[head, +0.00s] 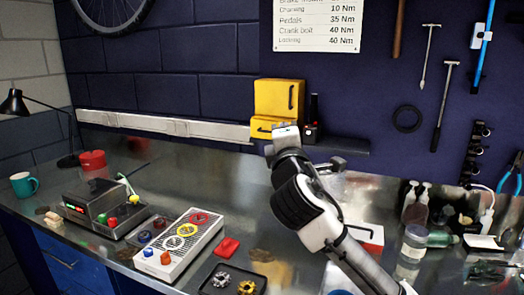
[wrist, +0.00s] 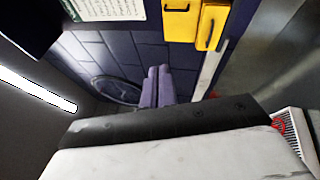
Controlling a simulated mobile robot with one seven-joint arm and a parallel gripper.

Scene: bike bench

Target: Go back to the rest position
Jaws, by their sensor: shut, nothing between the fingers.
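My arm rises from the lower right in the head view, over the metal workbench (head: 150,185). Its end is in front of the yellow boxes, and the fingers are hidden there. In the wrist view my gripper (wrist: 158,85) shows its two fingers side by side, shut with nothing between them. The fingers are up in the air, with the dark brick wall (wrist: 95,50) behind them.
A grey box with coloured buttons (head: 180,243) and a dark device (head: 95,203) stand on the bench's left. Yellow boxes (head: 278,97) are at the wall. Bottles (head: 415,205) and a clear jar (head: 412,245) crowd the right. A black tray (head: 232,283) lies in front.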

